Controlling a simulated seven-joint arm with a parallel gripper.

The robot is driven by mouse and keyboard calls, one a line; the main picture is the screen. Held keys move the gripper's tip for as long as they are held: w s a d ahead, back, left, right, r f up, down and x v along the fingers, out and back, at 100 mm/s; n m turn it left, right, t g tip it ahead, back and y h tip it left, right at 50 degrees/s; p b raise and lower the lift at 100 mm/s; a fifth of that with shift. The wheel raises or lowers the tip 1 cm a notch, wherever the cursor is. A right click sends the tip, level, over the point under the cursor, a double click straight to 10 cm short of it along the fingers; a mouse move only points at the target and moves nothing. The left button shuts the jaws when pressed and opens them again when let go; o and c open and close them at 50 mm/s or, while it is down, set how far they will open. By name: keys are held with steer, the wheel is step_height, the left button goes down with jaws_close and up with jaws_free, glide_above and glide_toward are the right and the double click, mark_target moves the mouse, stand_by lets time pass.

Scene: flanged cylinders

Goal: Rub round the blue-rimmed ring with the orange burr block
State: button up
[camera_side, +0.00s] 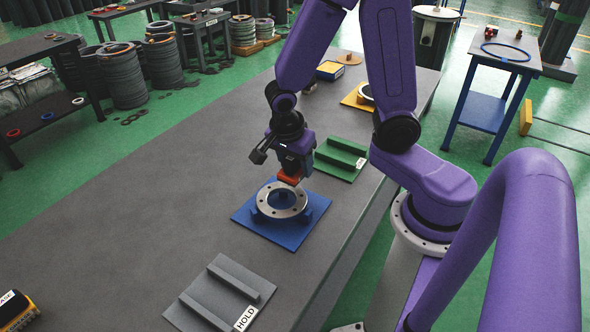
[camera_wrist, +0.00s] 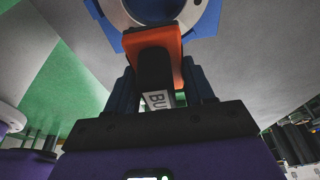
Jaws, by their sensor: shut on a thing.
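The flanged ring (camera_side: 282,201) is a grey metal ring with bolt holes and a blue inner edge. It lies flat on a blue fixture plate (camera_side: 252,226) on the bench. My gripper (camera_side: 290,174) is shut on the orange burr block (camera_side: 287,180), just over the ring's far edge. In the wrist view the orange block (camera_wrist: 160,42) sits between the dark fingers, with a white label partly reading "BU". The ring (camera_wrist: 128,14) shows at the block's far end there. I cannot tell whether block and ring touch.
A grey plate with two rails, labelled HOLD (camera_side: 222,292), lies nearer the camera. A green railed plate (camera_side: 340,158) lies beyond the ring. A yellow plate (camera_side: 358,97) with a ring is farther back. A yellow-black object (camera_side: 16,311) is at front left. The bench's left side is clear.

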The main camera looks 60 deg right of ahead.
steer(key=shift+r, duration=1.9)
steer(key=w+d, duration=0.2)
steer(key=d, duration=0.5)
steer(key=w+d, duration=0.2)
steer(key=d, duration=0.6)
steer(key=shift+w+r, duration=0.25)
steer(key=shift+r, duration=0.2)
steer(key=shift+w, duration=0.1)
